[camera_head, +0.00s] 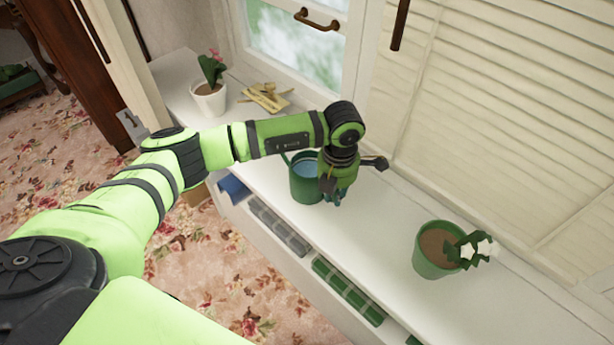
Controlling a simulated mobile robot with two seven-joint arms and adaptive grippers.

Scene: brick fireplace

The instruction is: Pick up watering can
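The watering can (303,184) is a dark green vessel with blue water showing inside. It stands upright on the white sill near the middle of the head view. My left gripper (334,193) points down at the can's right side and overlaps it in the picture. Its fingers are partly merged with the can's green, so I cannot tell whether they touch it or how far apart they are. A dark knob-ended piece (376,163) sticks out right of the gripper; it may be the can's spout. My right gripper is out of view.
A green pot (429,262) with a plant stands to the right on the sill (390,215). A white pot (208,103) with a pink-flowered plant and a tan wooden item (265,97) stand at the back left. The window and shutters border the sill behind.

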